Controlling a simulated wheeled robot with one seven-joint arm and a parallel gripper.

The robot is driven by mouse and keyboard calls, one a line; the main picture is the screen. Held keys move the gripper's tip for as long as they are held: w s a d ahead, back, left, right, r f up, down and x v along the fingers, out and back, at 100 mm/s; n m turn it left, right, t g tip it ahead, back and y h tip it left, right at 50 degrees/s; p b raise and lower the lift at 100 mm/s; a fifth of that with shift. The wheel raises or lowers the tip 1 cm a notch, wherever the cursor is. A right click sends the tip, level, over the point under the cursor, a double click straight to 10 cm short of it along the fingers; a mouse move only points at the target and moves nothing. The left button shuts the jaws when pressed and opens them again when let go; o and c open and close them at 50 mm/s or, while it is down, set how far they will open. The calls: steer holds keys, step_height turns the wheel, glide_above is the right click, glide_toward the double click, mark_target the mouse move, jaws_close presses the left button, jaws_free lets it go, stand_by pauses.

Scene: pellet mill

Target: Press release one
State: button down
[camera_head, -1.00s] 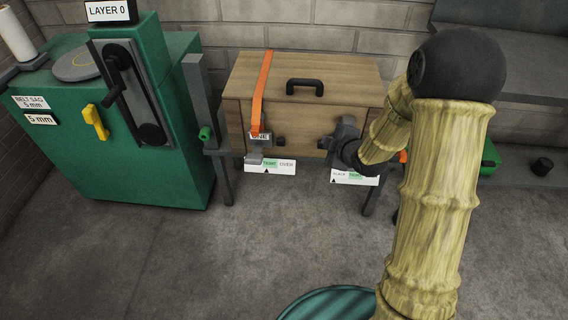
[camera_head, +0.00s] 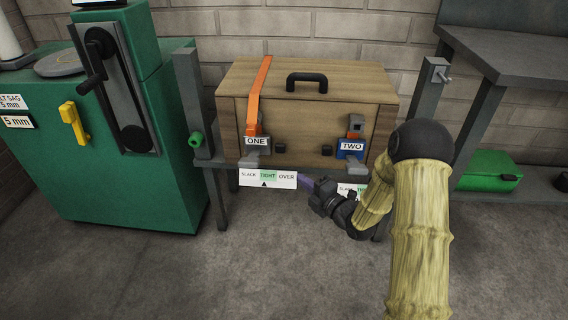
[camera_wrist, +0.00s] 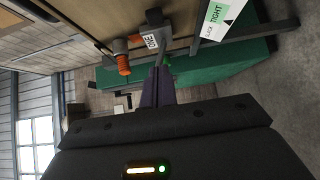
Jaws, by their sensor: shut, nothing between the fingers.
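Buckle ONE (camera_head: 258,148) is a grey fitting with a white "ONE" label on the left front of the wooden chest (camera_head: 338,125). An orange strap (camera_head: 259,85) runs over the lid down to it. A card below it (camera_head: 267,179) reads SLACK, TIGHT, OVER, with its black pointer under the green TIGHT. My gripper (camera_head: 305,184) is shut and empty, low in front of the chest, right of that card and apart from buckle ONE. In the wrist view my gripper's dark purple fingers (camera_wrist: 158,88) are together, pointing toward the tilted ONE label (camera_wrist: 151,42).
Buckle TWO (camera_head: 352,148), blue and orange, is on the chest's right front; its card below is partly hidden by my arm. A green machine (camera_head: 100,170) stands at left. A grey bench (camera_head: 515,60) and green box (camera_head: 490,172) are at right. Floor in front is clear.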

steer(key=b, duration=0.3)
glide_toward(276, 149)
steer(key=a, duration=0.4)
steer(key=shift+w+f+b, duration=0.1)
steer(key=shift+w+b, duration=0.9)
steer(key=shift+w, duration=1.1)
